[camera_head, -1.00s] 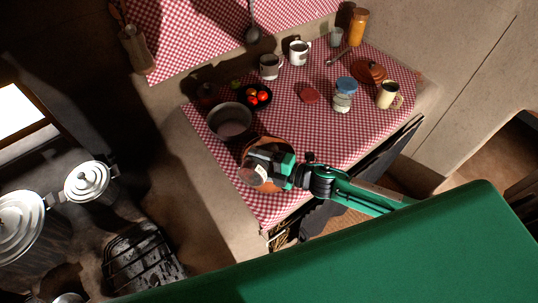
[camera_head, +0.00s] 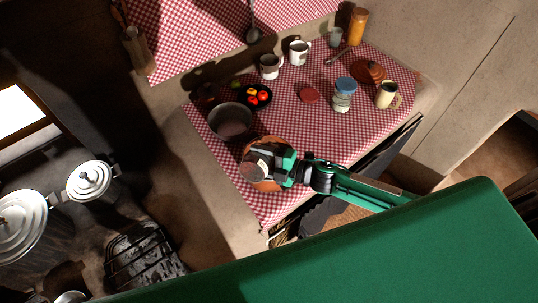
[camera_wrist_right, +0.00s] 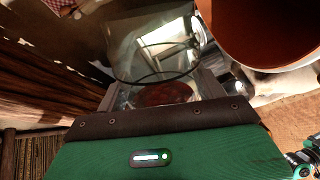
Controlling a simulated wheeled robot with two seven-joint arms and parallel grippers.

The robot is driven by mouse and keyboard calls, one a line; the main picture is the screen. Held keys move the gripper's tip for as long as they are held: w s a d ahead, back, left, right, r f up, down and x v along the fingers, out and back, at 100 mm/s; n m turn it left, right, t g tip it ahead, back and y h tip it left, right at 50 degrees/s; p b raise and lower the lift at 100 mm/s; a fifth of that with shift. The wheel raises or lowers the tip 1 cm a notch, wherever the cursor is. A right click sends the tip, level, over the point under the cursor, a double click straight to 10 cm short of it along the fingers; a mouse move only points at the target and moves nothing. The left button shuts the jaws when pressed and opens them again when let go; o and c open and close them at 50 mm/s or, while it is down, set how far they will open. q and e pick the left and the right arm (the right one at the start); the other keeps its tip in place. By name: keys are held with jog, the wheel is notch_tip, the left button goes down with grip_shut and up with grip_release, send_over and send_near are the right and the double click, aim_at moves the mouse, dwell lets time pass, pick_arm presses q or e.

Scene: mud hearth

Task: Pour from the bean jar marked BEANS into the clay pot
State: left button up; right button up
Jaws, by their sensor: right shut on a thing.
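My right gripper (camera_head: 270,165) is shut on a clear glass jar (camera_head: 253,163), the bean jar, with a pale label patch in the head view. In the right wrist view the jar (camera_wrist_right: 155,45) lies between the fingers (camera_wrist_right: 160,90), with dark red beans (camera_wrist_right: 163,94) inside. The orange clay pot (camera_head: 266,187) stands near the table's front left corner, largely hidden under the gripper and jar. In the wrist view the clay pot (camera_wrist_right: 262,30) is close beside the jar. I cannot read the label or see beans falling. My left gripper is not in view.
A blue-lidded jar (camera_head: 342,95), a red disc (camera_head: 309,95) and mugs stand farther right. A stove with white lidded pots (camera_head: 88,181) is at left.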

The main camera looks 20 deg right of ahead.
jog(key=shift+w+d+r+m+p, duration=0.2)
jog(key=shift+w+r+m+p, duration=0.1)
jog(key=shift+m+p, duration=0.15)
jog(key=shift+w+d+r+m+p, duration=0.15)
jog(key=shift+d+r+m+p, duration=0.15)
jog(key=shift+m, duration=0.25)
dwell(1.6)
jog(key=shift+w+d+r+m+g+y+p, duration=0.3)
jog(key=shift+w+m+p, duration=0.25)
jog(key=shift+m, duration=0.25)
dwell(1.4)
